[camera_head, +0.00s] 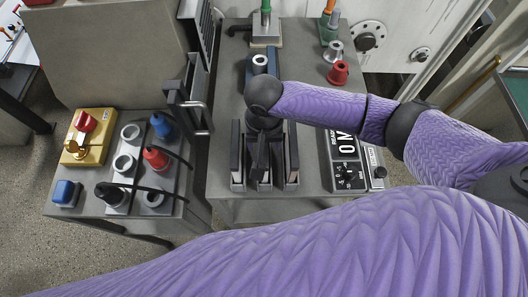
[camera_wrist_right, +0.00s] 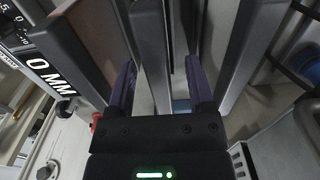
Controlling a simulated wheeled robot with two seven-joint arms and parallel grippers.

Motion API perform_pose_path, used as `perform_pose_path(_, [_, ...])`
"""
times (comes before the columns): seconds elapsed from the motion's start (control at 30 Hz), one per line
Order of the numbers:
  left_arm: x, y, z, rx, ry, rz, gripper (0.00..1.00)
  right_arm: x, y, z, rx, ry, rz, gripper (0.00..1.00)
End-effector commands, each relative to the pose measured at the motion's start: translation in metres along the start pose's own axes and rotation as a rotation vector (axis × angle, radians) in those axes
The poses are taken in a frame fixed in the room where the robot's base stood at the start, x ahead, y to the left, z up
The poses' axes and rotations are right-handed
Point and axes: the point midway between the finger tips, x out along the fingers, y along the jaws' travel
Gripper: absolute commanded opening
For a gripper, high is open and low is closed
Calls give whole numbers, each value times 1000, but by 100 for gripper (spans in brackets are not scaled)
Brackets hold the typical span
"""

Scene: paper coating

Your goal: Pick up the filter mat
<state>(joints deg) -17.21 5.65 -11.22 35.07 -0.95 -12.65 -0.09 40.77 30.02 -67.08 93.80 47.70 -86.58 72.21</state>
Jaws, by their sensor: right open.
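Several upright dark framed panels stand in a row near the front of the middle table; the left one (camera_head: 237,155) and right one (camera_head: 291,155) flank a middle one. I take the filter mat to be the middle panel (camera_head: 261,160), but cannot be sure. My right gripper (camera_head: 263,135) is pointing down over the row, and its own wrist hides much of the middle panel. In the right wrist view the open fingers (camera_wrist_right: 161,88) stand on either side of an upright grey panel (camera_wrist_right: 150,50), with gaps visible. My left gripper is not in view.
A readout box (camera_head: 348,165) stands right of the panels. A red knob (camera_head: 338,73) and a blue block with a metal ring (camera_head: 260,63) are farther back. The left table holds a yellow switch box (camera_head: 88,137) and cabled plugs (camera_head: 156,157). Side panels stand close to the fingers.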

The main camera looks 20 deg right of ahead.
Motion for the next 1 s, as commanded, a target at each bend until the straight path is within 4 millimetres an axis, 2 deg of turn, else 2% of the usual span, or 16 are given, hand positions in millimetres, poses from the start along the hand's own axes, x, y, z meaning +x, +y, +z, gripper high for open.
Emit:
perform_pose_path(0.07, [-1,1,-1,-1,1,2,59,-1,0,0,0,0,0,68])
perform_pose_path(0.1, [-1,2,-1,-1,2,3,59,-1,0,0,0,0,0,63])
perform_pose_path(0.4, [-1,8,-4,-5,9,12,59,-1,0,0,-1,1,-1,0])
perform_pose_path(1.0, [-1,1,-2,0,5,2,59,-1,0,0,-1,1,-1,0])
